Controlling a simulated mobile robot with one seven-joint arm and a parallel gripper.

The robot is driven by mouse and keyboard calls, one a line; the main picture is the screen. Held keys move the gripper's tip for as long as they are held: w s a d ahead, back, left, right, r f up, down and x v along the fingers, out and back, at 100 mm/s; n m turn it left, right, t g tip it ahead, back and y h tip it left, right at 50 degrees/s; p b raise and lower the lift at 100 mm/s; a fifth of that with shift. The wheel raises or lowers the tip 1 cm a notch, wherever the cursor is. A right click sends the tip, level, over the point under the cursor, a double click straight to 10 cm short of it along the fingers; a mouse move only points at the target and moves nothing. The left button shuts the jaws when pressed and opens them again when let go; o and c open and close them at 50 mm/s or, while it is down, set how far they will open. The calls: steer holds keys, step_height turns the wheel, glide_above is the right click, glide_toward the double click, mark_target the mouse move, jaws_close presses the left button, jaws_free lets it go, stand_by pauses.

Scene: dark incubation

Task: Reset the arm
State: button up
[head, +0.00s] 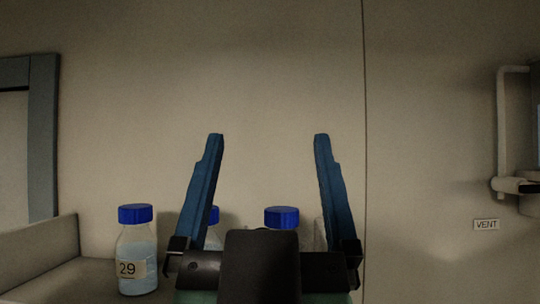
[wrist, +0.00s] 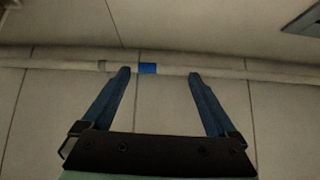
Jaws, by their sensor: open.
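My gripper (head: 267,138) is in the middle of the head view, with its two blue fingers spread wide and pointing up. Nothing is between the fingers. My gripper also shows in the wrist view (wrist: 159,72), open and empty, against pale panels and a long pipe (wrist: 55,64) with a blue band. In the head view the gripper hides parts of the bottles behind it.
A bottle labelled 29 (head: 138,262) with a blue cap stands on a shelf (head: 75,285) at the left. Another blue-capped bottle (head: 282,217) and a partly hidden one (head: 214,235) are behind my gripper. A VENT label (head: 486,225) and white pipe (head: 503,130) are at the right.

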steer(key=shift+s+r+t+y, duration=0.2)
steer(key=shift+s+t+y, duration=0.2)
steer(key=shift+s, duration=0.6)
